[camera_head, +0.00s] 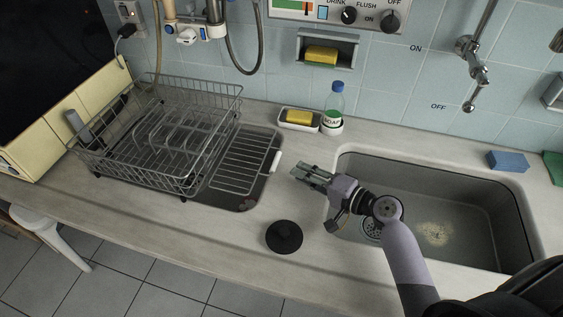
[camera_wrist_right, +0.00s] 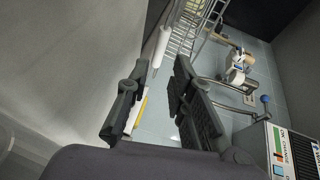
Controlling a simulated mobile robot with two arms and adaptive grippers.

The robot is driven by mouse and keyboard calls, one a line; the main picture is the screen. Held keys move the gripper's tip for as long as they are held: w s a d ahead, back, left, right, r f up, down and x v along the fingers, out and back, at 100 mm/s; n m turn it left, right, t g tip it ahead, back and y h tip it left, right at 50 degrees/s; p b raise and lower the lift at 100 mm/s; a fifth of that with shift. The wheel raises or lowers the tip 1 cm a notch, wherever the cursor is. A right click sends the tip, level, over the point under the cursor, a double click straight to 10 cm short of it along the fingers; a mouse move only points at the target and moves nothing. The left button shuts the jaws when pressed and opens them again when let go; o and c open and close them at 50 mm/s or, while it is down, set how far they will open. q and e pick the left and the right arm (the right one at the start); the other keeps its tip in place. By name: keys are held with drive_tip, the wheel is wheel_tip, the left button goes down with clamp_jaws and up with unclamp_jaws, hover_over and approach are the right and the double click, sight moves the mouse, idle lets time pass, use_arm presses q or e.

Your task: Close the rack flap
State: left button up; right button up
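The wire dish rack (camera_head: 160,130) stands on the counter at the left. Its wire flap (camera_head: 243,162) is folded down to the right, lying over a small basin. A white handle (camera_head: 276,163) is on the flap's outer edge. My right gripper (camera_head: 297,174) is just right of the handle, pointing left at it, open and empty. In the wrist view, the two dark fingers of my right gripper (camera_wrist_right: 161,70) are apart, and the white handle (camera_wrist_right: 162,46) shows beyond the gap, with the flap's wires (camera_wrist_right: 187,35) behind it. My left gripper is not in view.
A black round plug (camera_head: 284,236) lies on the counter in front. A soap bottle (camera_head: 333,108) and a sponge dish (camera_head: 299,120) stand behind. The large sink (camera_head: 480,215) is under my right arm. A cream box (camera_head: 30,145) stands left of the rack.

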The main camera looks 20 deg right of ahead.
sight(281, 173)
drive_tip(key=x, duration=0.7)
drive_tip(key=shift+w+a+f+p, duration=0.1)
drive_tip(key=shift+w+a+p, duration=0.15)
drive_tip(key=shift+p, duration=0.15)
drive_tip(key=shift+c, duration=0.2)
clamp_jaws()
